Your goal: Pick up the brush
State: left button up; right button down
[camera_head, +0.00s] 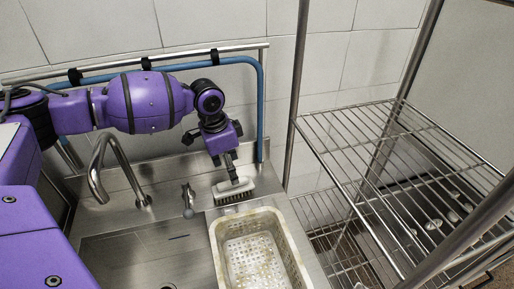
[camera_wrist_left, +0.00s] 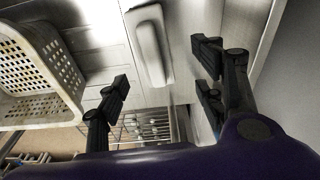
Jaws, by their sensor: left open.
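The brush (camera_head: 233,191) has a pale back and dark bristles and sits on the steel counter behind the basket, in the head view. My left gripper (camera_head: 231,174) points down right at the brush, and its fingertips overlap the brush's far side in this view. In the left wrist view the brush (camera_wrist_left: 149,45) lies between and beyond the two spread fingers of my left gripper (camera_wrist_left: 160,72). The gripper is open and nothing is clamped in it. Whether a finger touches the brush cannot be told. My right gripper does not show.
A perforated cream basket (camera_head: 215,236) stands on the counter just in front of the brush. A curved faucet (camera_head: 118,165) and a small tap (camera_head: 188,200) are to the left. A wire shelf rack (camera_head: 350,150) stands to the right. A blue pipe (camera_head: 261,105) runs along the tiled wall behind.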

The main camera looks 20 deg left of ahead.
aim_at(233, 187)
pick_arm(q)
jog(key=f, duration=0.1)
jog(key=s+f, duration=0.1)
jog(key=f, duration=0.1)
jog(key=shift+d, duration=0.15)
jog(key=f, duration=0.3)
jog(key=shift+w+d+f, duration=0.2)
jog(key=shift+f, duration=0.4)
jog(key=shift+c, duration=1.6)
jog(key=c, duration=0.8)
jog(key=shift+c, duration=0.7)
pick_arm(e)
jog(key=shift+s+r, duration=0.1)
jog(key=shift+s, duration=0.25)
